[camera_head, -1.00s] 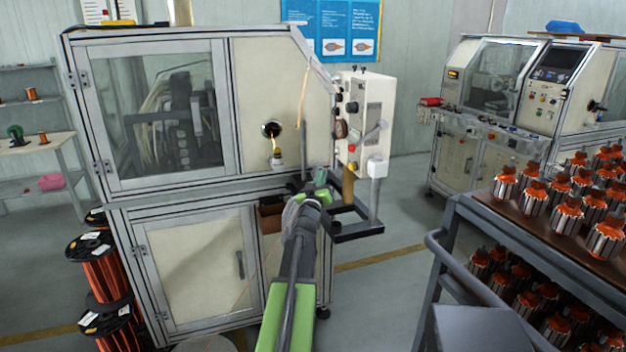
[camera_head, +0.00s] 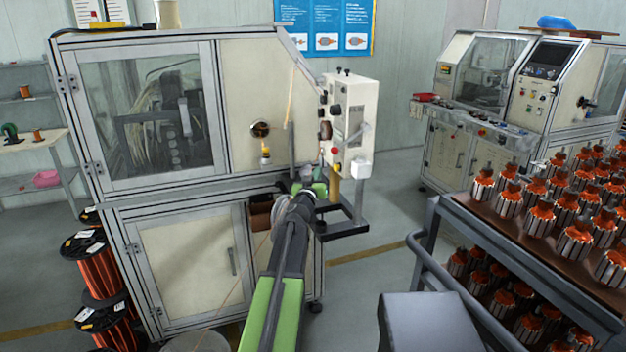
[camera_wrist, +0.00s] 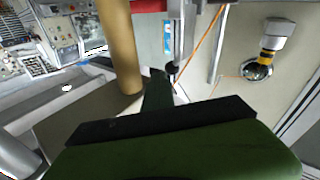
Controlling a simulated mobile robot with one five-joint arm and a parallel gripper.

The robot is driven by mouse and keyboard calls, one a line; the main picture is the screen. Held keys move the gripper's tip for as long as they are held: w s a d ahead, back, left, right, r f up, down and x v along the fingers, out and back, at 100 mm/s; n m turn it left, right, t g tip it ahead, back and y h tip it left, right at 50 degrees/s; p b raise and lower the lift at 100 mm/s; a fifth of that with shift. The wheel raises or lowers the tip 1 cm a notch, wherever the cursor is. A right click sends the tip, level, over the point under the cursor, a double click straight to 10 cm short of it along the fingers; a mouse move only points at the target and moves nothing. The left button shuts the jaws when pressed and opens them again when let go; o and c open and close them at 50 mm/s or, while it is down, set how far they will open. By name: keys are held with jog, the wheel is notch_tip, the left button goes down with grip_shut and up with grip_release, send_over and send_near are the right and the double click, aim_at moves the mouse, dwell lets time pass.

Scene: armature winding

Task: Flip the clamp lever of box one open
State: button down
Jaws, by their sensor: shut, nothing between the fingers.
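A pale control box (camera_head: 352,115) with buttons stands at the right side of the winding machine (camera_head: 250,85). My gripper (camera_head: 312,182) is shut and empty, just left of and below the control box. In the wrist view my gripper (camera_wrist: 160,88) points at a thin upright metal rod (camera_wrist: 176,55). I cannot tell whether it touches the rod. The fingertips are small and partly hidden by my green gripper body.
A tan post (camera_wrist: 122,45) stands close left of my gripper in the wrist view. A dark frame (camera_head: 343,222) lies below the control box. An orange wire (camera_wrist: 202,40) runs near my gripper. A cart (camera_head: 470,215) of armatures stands right; floor between is free.

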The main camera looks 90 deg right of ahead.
jog(key=w+a+r+p, duration=0.2)
jog(key=w+a, duration=0.1)
jog(key=a, duration=1)
jog(key=shift+a+r, duration=0.15)
jog(key=shift+a, duration=0.1)
jog(key=shift+w, duration=0.15)
